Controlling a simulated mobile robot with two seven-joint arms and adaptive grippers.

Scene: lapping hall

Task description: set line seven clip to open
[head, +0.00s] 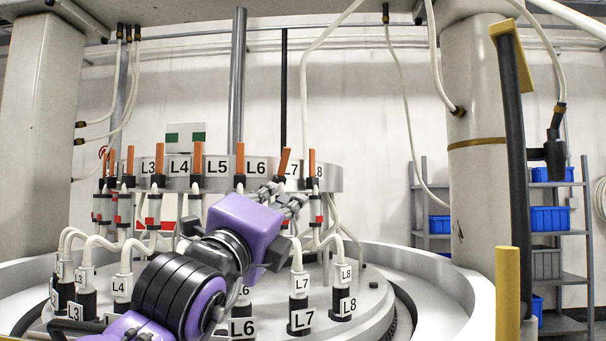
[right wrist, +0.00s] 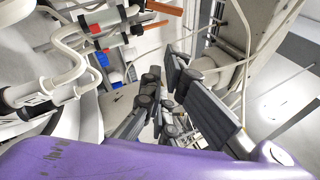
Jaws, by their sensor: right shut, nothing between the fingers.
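The line seven clip has an orange lever (head: 284,162) in front of the L7 label (head: 293,171) on the grey ring. This lever leans slightly, its top to the right, while its neighbours stand nearly upright. My right gripper (head: 286,199) is shut and empty, just below this lever; I cannot tell whether it touches the clip. The gripper and purple wrist hide the lower part of that clip. In the right wrist view the gripper's dark fingers (right wrist: 164,98) show, with orange levers (right wrist: 165,8) beyond; which is line seven's is unclear. My left gripper is not in view.
Other orange levers (head: 197,158) stand close along the ring on both sides. White hoses run down to black labelled fittings, such as L7 (head: 300,305) and L8 (head: 343,300), on the round plate. A thick column (head: 478,200) and shelves with blue bins (head: 550,218) stand at right.

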